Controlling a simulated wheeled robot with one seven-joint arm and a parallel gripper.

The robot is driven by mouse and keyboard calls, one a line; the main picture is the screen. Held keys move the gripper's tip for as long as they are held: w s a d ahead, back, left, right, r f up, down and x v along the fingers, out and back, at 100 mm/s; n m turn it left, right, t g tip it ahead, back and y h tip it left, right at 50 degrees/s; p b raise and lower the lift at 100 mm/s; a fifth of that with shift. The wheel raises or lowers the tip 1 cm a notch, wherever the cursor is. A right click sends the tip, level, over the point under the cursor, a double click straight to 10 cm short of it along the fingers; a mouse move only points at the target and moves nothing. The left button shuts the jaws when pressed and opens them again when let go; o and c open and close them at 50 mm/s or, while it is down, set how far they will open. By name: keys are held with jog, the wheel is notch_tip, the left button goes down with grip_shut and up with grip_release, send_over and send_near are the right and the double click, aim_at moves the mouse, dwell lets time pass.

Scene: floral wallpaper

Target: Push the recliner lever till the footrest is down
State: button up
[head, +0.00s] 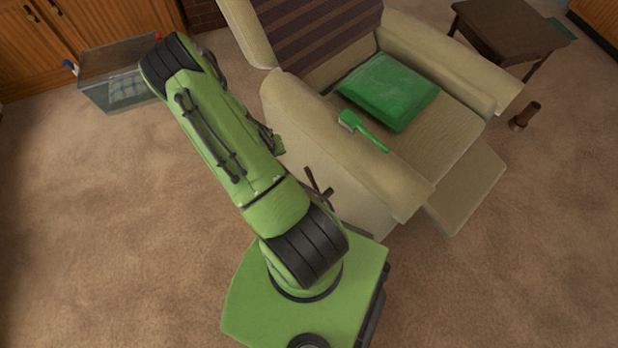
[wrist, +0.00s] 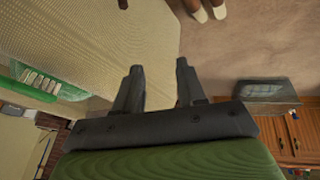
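The beige recliner (head: 335,140) stands at centre right in the head view. Its footrest (head: 468,190) sticks out from the front as a slanted panel. The dark brown lever (head: 318,188) is on the recliner's near side, beside my arm. In the wrist view, the recliner's beige side (wrist: 90,35) fills the upper left, and a small dark brown piece at the top edge may be the lever (wrist: 122,4). My gripper (wrist: 157,75) has its two fingers apart with nothing between them, close to the recliner's side.
A green cushion (head: 388,90) lies on the seat and a green brush (head: 362,130) on the armrest. A glass tank (head: 105,90) stands at the left by wooden cabinets. A side table (head: 505,32) and a brown cup-like object (head: 524,116) are at the right. Slippers (wrist: 208,12) lie on the carpet.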

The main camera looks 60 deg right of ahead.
jog(key=g+b, duration=0.1)
jog(key=b, duration=0.1)
send_near(308, 174)
jog(key=shift+h, duration=0.4)
jog(key=b+x, duration=0.1)
jog(key=x, duration=0.3)
jog(key=b+x, duration=0.2)
jog(key=x, duration=0.2)
jog(key=b+x, duration=0.2)
jog(key=x, duration=0.2)
jog(key=shift+a+f, duration=0.15)
jog(key=shift+a, duration=0.15)
grip_shut()
